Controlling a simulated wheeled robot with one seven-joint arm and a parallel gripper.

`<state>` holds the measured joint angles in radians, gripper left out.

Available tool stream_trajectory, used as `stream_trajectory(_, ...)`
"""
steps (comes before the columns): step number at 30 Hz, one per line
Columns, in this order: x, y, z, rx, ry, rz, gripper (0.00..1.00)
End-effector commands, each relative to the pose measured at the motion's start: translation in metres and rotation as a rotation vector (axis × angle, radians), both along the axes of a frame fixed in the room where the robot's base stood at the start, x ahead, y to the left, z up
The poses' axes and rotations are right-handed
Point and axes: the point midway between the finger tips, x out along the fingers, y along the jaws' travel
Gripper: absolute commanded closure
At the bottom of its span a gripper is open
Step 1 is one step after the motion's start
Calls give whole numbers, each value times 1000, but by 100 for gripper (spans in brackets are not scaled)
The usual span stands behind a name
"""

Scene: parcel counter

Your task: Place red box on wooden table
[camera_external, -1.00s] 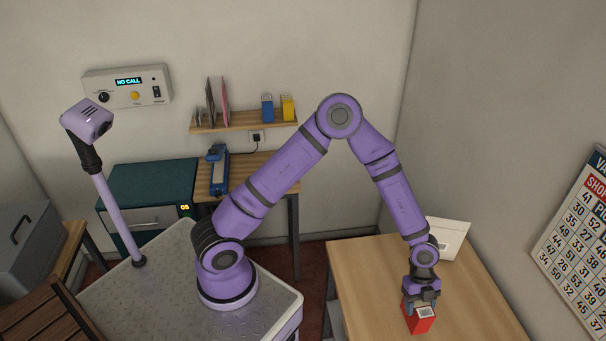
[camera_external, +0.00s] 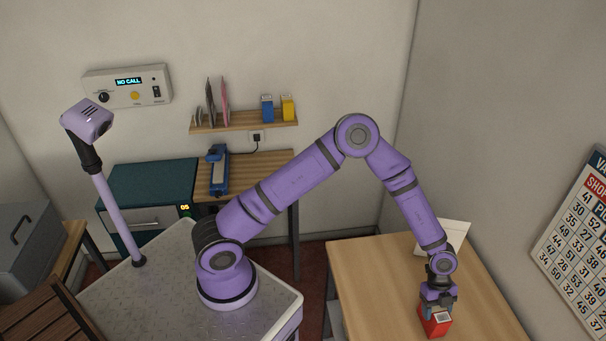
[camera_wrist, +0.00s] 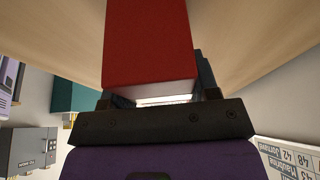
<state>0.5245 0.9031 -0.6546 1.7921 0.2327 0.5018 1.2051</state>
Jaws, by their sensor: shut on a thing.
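The red box (camera_external: 436,325) has a pale label on its top and is in my gripper (camera_external: 438,309) at the lower right of the external view. My gripper is shut on the red box. In the wrist view the red box (camera_wrist: 150,45) fills the upper middle, between the fingers. The wooden table (camera_external: 375,280) lies under the box, and its light wood also shows in the wrist view (camera_wrist: 235,35). I cannot tell whether the box touches the table top.
A white sheet or envelope (camera_external: 455,234) lies at the table's back edge, behind my wrist. The table's left part is clear. A shelf (camera_external: 245,122) and a teal cabinet (camera_external: 150,190) are farther back left.

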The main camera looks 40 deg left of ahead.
Motion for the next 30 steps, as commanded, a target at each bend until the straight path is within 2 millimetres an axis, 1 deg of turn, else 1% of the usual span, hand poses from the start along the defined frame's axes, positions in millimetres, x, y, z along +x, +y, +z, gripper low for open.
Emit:
stream_trajectory(4,0,0,-2,0,0,0,76)
stream_trajectory(5,0,0,-3,1,1,0,43)
stream_trajectory(6,0,0,-3,0,0,0,33)
stream_trajectory(8,0,0,-2,1,1,0,20)
stream_trajectory(16,0,0,-2,0,0,0,19)
stream_trajectory(20,2,2,5,0,0,1,19)
stream_trajectory(23,6,5,17,-1,-1,3,19)
stream_trajectory(30,19,18,62,-1,-1,3,19)
